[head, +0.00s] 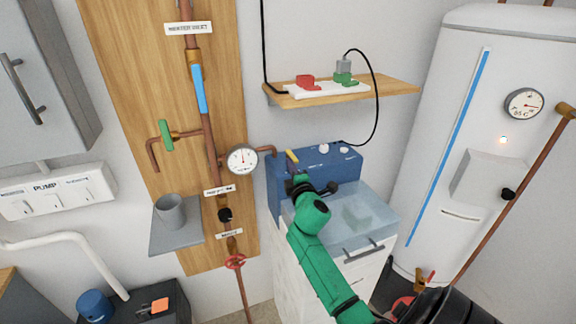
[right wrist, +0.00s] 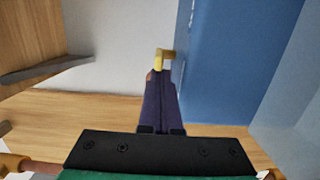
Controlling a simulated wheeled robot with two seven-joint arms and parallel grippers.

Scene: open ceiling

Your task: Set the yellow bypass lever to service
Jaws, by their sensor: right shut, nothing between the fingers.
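The yellow bypass lever (head: 292,157) is a short yellow bar at the left end of the blue unit, beside the end of a copper pipe. My right gripper (head: 298,177) is just in front of and below the lever, and its wrist partly covers the front of the blue unit. In the right wrist view the shut fingers (right wrist: 157,82) point at the yellow lever (right wrist: 166,53), which shows right at their tips. I cannot tell whether they touch. The fingers hold nothing. Any service marking is not readable. My left gripper is not in view.
The blue unit (head: 343,163) carries white knobs and stands behind a pale translucent box (head: 372,212). A pressure gauge (head: 241,159) and copper pipes are on the wooden panel to the left. A wooden shelf (head: 385,89) is above. A white tank (head: 470,90) stands at right.

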